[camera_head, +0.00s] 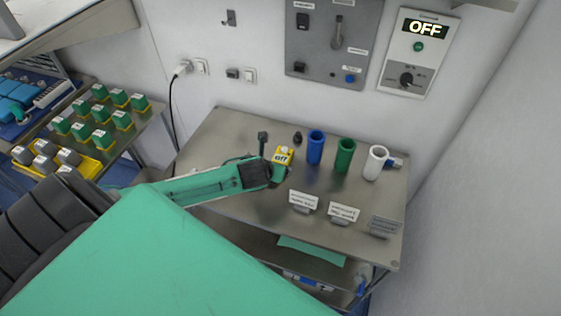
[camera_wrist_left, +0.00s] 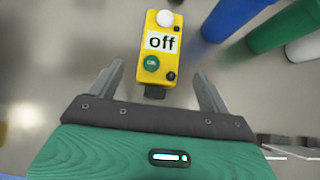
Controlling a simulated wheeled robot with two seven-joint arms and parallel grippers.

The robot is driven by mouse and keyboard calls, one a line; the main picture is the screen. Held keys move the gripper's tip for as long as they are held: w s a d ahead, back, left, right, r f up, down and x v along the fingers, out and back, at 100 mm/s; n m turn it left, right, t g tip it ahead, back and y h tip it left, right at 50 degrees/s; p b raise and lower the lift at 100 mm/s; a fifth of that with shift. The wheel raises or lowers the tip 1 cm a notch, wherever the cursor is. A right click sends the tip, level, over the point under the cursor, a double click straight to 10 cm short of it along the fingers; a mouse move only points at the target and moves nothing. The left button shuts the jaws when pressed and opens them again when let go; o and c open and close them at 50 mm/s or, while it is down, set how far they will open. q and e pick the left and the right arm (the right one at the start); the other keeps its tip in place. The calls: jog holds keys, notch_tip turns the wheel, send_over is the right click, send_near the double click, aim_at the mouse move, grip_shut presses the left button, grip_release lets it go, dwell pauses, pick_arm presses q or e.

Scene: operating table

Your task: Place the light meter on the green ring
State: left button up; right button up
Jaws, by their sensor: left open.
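The light meter (camera_head: 283,153) is a small yellow box with a white dome and a display reading "off". It is on the metal table, and in the left wrist view (camera_wrist_left: 158,60) it is between the fingers' tips, with its dome end beyond them. My left gripper (camera_head: 274,168) is open, with a finger on each side of the meter's near end in the wrist view (camera_wrist_left: 159,75). I see gaps on both sides and cannot tell the height between them. I make out no separate flat green ring; a green cylinder (camera_head: 345,155) stands right of the meter. My right gripper is not in view.
A blue cylinder (camera_head: 315,147) and a white cylinder (camera_head: 376,162) stand beside the green one. Small label cards (camera_head: 304,200) stand along the front of the metal table (camera_head: 225,133). A dark post (camera_head: 263,141) is left of the meter. A wall panel (camera_head: 418,52) reads "OFF".

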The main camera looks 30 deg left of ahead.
pick_arm(q)
jog(key=shift+w+a+f, duration=0.1)
jog(key=shift+w+f, duration=0.35)
jog(key=shift+f, duration=0.05)
jog(key=shift+p+x, duration=0.5)
jog(key=shift+x, duration=0.25)
jog(key=shift+p+x, duration=0.5)
jog(key=shift+x, duration=1.4)
jog(key=c, duration=1.3)
jog(key=shift+r, duration=0.1)
